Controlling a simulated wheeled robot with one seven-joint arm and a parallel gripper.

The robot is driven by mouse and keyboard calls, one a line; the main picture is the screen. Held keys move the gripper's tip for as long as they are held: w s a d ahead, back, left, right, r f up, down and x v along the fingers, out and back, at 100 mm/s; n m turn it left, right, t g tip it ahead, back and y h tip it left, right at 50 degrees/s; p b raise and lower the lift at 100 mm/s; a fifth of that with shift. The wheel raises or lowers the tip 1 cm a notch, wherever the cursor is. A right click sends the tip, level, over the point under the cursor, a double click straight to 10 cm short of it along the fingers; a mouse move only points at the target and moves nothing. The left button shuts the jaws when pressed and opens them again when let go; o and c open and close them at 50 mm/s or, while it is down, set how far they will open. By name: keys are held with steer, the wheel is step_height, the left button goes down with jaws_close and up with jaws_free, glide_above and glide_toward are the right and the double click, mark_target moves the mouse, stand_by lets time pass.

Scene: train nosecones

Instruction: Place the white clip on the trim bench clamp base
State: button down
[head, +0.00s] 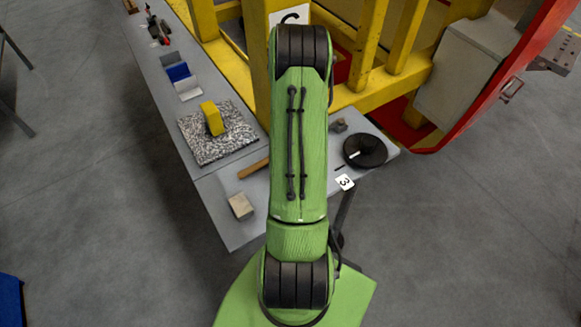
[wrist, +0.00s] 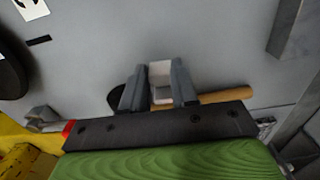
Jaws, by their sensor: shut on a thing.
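My gripper (wrist: 158,90) shows in the wrist view, its two grey fingers shut on a white piece, the white clip (wrist: 160,74). The clip is held above the grey bench top (wrist: 220,55). In the head view my green arm hides the gripper and clip. I cannot tell for sure which thing is the clamp base. A small grey fitting (head: 338,125) stands on the bench just right of my arm, and a grey fitting also shows at lower left in the wrist view (wrist: 40,114).
A wooden handle (head: 253,168) lies on the bench, partly hidden. A beige block (head: 240,206) is near the front edge. A black disc (head: 365,151) is at right. A yellow block (head: 212,118) stands on a speckled mat (head: 198,149). Yellow framework (head: 370,45) rises behind.

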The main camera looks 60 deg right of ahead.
step_height(320, 180, down, 2)
steer(key=shift+d+f, duration=0.1)
steer(key=c, duration=0.9)
jaws_free()
steer(key=shift+f, duration=0.1)
steer(key=shift+o, duration=0.2)
step_height(320, 180, up, 12)
steer(key=shift+r, duration=0.25)
